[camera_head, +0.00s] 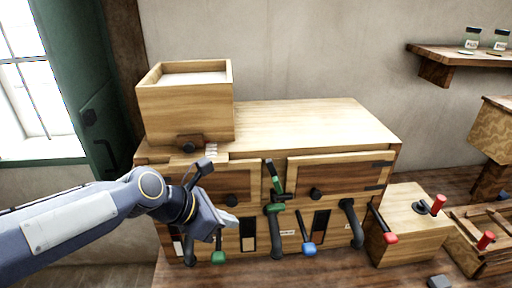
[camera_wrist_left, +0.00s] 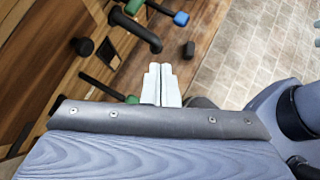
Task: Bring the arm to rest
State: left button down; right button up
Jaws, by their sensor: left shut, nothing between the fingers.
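My left arm comes in from the left in the head view. Its gripper (camera_head: 229,221) is in front of the wooden cabinet (camera_head: 320,118), beside the green-tipped lever (camera_head: 218,257). In the left wrist view the pale fingers of the gripper (camera_wrist_left: 161,84) are together with nothing between them. A green handle end (camera_wrist_left: 133,99) shows just left of the fingers there; I cannot tell whether they touch. My right gripper is in neither view.
A wooden hopper box (camera_head: 184,108) stands on the cabinet's left. Black levers stick out of its front, one with a blue tip (camera_head: 309,249). A smaller wooden box (camera_head: 402,222) with a red-handled crank (camera_head: 437,204) stands at right. Tiled floor (camera_wrist_left: 255,45) shows in the left wrist view.

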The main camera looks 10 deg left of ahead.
pick_arm(q)
jog(key=s+a+f+m+y+b, duration=0.1)
jog(key=s+a+f+m+b, duration=0.1)
jog(key=s+a+f+m, duration=0.3)
jog(key=s+a+f+m+y+b, duration=0.2)
jog(key=s+a+f+m, duration=0.3)
jog(key=s+m, duration=0.7)
jog(key=m, duration=0.6)
jog(key=shift+s+f+m, duration=0.2)
jog(key=shift+s+m, duration=0.1)
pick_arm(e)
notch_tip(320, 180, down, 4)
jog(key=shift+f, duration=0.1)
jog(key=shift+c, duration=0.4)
